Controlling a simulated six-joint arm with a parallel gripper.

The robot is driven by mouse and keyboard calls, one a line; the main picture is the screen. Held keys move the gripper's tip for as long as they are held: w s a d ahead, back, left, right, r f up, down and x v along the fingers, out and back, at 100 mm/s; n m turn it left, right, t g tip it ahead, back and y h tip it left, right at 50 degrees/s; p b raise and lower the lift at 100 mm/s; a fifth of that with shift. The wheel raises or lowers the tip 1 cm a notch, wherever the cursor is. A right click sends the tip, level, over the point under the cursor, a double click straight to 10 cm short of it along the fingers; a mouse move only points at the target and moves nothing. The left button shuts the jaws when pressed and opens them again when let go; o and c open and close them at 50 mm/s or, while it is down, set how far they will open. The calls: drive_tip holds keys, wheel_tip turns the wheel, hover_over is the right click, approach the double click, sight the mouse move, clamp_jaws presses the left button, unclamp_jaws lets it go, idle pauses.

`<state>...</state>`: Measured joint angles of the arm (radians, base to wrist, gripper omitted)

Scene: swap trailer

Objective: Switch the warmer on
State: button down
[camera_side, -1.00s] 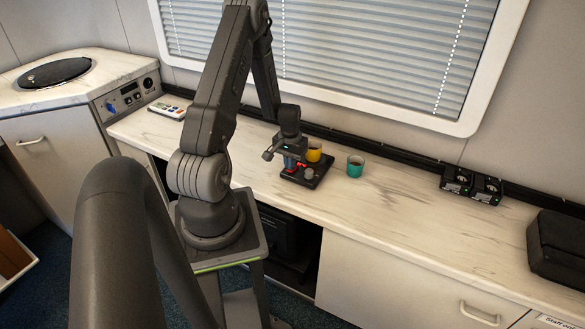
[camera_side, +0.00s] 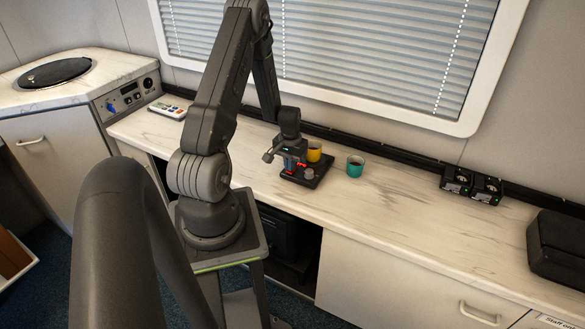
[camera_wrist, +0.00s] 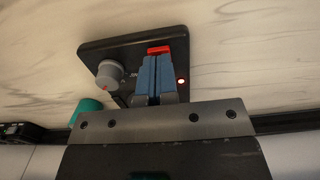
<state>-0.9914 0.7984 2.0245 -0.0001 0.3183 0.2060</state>
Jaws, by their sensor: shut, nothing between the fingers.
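The warmer is a black plate (camera_side: 318,179) on the counter with a grey round knob (camera_wrist: 109,73), a red switch (camera_wrist: 159,49) and a small red light (camera_wrist: 181,82) that glows. My gripper (camera_side: 289,168) is over the plate's left part in the side view. In the wrist view its blue fingers (camera_wrist: 155,70) are shut and empty, with their tips at the red switch. I cannot tell whether they press on it.
A teal mug (camera_side: 356,166) stands right of the warmer. Two small black devices (camera_side: 470,184) and a dark case (camera_side: 560,248) are farther right. A white remote-like panel (camera_side: 167,110) lies at the counter's left end. The counter between mug and devices is clear.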

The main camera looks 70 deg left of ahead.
drive_tip(key=shift+r, duration=3.3)
drive_tip(key=shift+w+d+r, duration=0.1)
drive_tip(key=shift+r, duration=0.05)
drive_tip(key=w+d+r+m+t+y, duration=0.1)
drive_tip(key=w+d+r+m, duration=0.15)
drive_tip(key=d+r, duration=0.55)
drive_tip(key=w+d+r+m+t, duration=0.1)
drive_tip(key=w+d+r+m, duration=0.15)
drive_tip(key=d+r, duration=0.6)
drive_tip(key=s+d+r+m+t, duration=0.1)
drive_tip(key=s+d+r, duration=0.2)
drive_tip(key=d, duration=0.2)
drive_tip(key=s+d+r+m+t, duration=0.1)
drive_tip(key=s+d+r, duration=0.2)
drive_tip(key=d, duration=0.3)
drive_tip(key=s+d+r+m+t+h, duration=0.1)
drive_tip(key=s+d+r+m, duration=0.1)
drive_tip(key=d, duration=0.4)
wheel_tip(320, 180, up, 2)
drive_tip(key=shift+s+r+t, duration=0.1)
drive_tip(key=shift+s+t, duration=0.2)
drive_tip(key=shift+s, duration=0.5)
